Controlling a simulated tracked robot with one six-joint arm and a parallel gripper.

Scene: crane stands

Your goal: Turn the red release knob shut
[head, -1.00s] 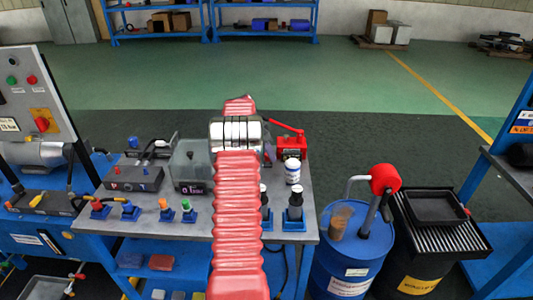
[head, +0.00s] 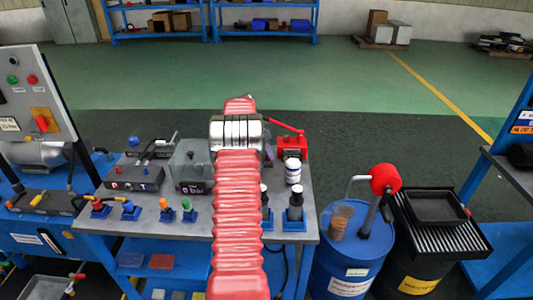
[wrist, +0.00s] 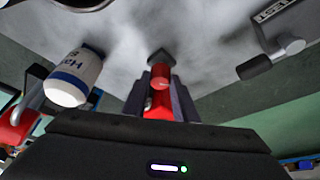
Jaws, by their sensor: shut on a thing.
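The red release knob (wrist: 160,76) shows in the middle of the wrist view, between the two dark fingers of my gripper (wrist: 160,88). My gripper is shut on it, with a finger at each side. More red shows lower down between the fingers. A dark fitting (wrist: 161,57) sits just beyond the knob, against a grey surface. How far the knob is turned cannot be told. In the head view my red-sleeved arm hides the gripper and the knob. A red hand pump (head: 292,147) with a raised lever stands on the bench right of the arm.
A white bottle (wrist: 75,80) is close at the left of the wrist view, and a dark-ended handle (wrist: 270,59) is at the right. The grey bench (head: 155,228) also bears a clear box (head: 190,166) and several small coloured-top fittings. A blue drum (head: 352,262) stands to its right.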

